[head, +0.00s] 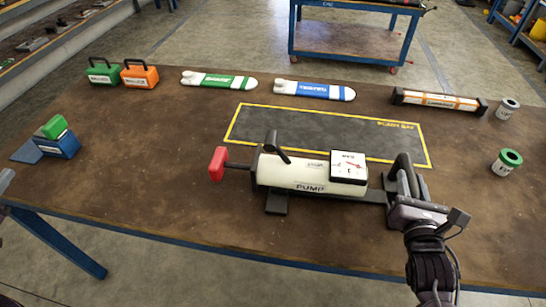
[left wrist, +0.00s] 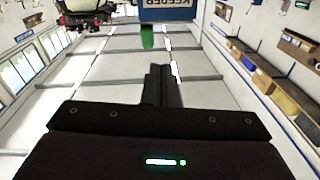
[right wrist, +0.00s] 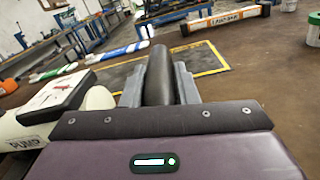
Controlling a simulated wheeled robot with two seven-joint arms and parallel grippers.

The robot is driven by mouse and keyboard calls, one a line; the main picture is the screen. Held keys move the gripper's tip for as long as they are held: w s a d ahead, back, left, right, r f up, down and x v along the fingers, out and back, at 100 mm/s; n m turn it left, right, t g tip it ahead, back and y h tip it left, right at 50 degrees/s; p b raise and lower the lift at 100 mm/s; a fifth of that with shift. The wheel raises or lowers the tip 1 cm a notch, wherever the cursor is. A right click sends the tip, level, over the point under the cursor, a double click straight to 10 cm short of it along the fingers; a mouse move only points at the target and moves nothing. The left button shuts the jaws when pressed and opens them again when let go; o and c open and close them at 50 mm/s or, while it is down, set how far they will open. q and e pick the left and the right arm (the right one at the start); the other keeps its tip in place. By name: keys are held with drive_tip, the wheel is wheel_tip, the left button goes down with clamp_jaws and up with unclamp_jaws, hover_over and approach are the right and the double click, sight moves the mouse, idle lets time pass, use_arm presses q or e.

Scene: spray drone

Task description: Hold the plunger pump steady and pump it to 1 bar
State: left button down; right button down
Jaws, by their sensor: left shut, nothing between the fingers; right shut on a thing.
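The plunger pump (head: 285,172) lies on the table, a cream cylinder on dark feet. Its red plunger grip (head: 217,163) stands out at the left end on a short dark rod. A white gauge box (head: 348,165) with a red needle sits on top; its exact reading is too small to tell. My right gripper (head: 402,190) is shut on the black handle (right wrist: 158,75) at the pump's right end, one finger on each side. My left gripper (left wrist: 162,84) is shut and empty, away from the pump; only a piece shows at the head view's left edge.
A yellow-outlined dark mat (head: 400,148) lies behind the pump. Green and orange cases (head: 140,77), green (head: 218,80) and blue (head: 315,91) bottle-shaped pieces, an orange-white bar (head: 438,101) and two cans line the back. A blue block (head: 58,146) stands left. Table between it and the pump is clear.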

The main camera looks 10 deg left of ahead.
sight(219, 164)
use_arm(q)
drive_tip(key=w+d+n+h, duration=0.1)
drive_tip(key=d+h, duration=0.1)
drive_tip(key=d, duration=0.3)
drive_tip(key=d+f+n+g+h, duration=0.1)
drive_tip(key=d+n+h, duration=0.1)
drive_tip(key=d+h, duration=0.1)
drive_tip(key=w+d+f+n+g+h, duration=0.1)
drive_tip(key=d+h, duration=0.1)
drive_tip(key=d, duration=0.4)
drive_tip(key=shift+w+d+f+n+h, duration=0.2)
drive_tip(key=shift+w+d+n+h, duration=0.1)
drive_tip(key=shift+n+h, duration=0.1)
drive_tip(key=d+n+g+h, duration=0.1)
drive_tip(key=d+h, duration=0.1)
drive_tip(key=d, duration=0.2)
drive_tip(key=s+d+n+g+h, duration=0.1)
drive_tip(key=d+n+h, duration=0.1)
drive_tip(key=d, duration=0.2)
drive_tip(key=s+d+n+g+h, duration=0.1)
drive_tip(key=d+n, duration=0.1)
drive_tip(key=d, duration=0.2)
drive_tip(key=shift+s+d+f+g+h, duration=0.2)
drive_tip(key=shift+s+d+g+h, duration=0.1)
drive_tip(key=shift+d+h, duration=0.1)
drive_tip(key=shift+w, duration=0.1)
